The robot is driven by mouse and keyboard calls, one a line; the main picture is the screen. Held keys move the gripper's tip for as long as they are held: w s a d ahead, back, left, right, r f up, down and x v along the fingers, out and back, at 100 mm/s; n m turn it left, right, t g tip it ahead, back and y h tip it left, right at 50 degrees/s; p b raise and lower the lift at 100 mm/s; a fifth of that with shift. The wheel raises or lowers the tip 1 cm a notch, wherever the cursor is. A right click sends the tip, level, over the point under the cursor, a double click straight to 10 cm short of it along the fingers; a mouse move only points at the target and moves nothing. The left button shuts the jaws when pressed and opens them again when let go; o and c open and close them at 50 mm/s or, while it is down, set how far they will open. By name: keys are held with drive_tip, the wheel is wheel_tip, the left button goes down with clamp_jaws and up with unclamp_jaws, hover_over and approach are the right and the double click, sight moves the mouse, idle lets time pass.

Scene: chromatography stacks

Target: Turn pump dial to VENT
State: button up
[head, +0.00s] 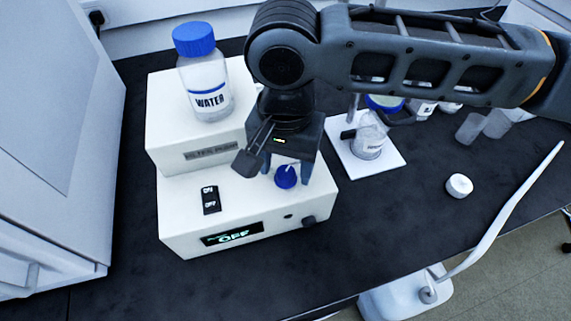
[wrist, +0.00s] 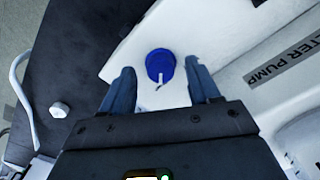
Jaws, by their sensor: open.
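The pump (head: 178,209) is a white stepped box with a label on its upper step reading FILTER PUMP. Its blue dial (head: 286,176) sits on the lower step, to the right of a black ON/OFF switch (head: 210,200). A small display (head: 232,234) on the front reads OFF in green. My gripper (head: 286,178) is over the dial, pointing down. In the wrist view the dial (wrist: 160,66) shows between the two open fingers, with a pale pointer line towards my gripper body. The fingers appear apart from the dial. Any VENT marking cannot be made out.
A blue-capped WATER bottle (head: 207,85) stands on the pump's upper step. Right of the pump, a flask (head: 369,140) stands on a white stand base (head: 393,165). A white round cap (head: 459,186) lies on the dark bench.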

drive_tip(key=shift+f, duration=0.6)
drive_tip(key=c, duration=1)
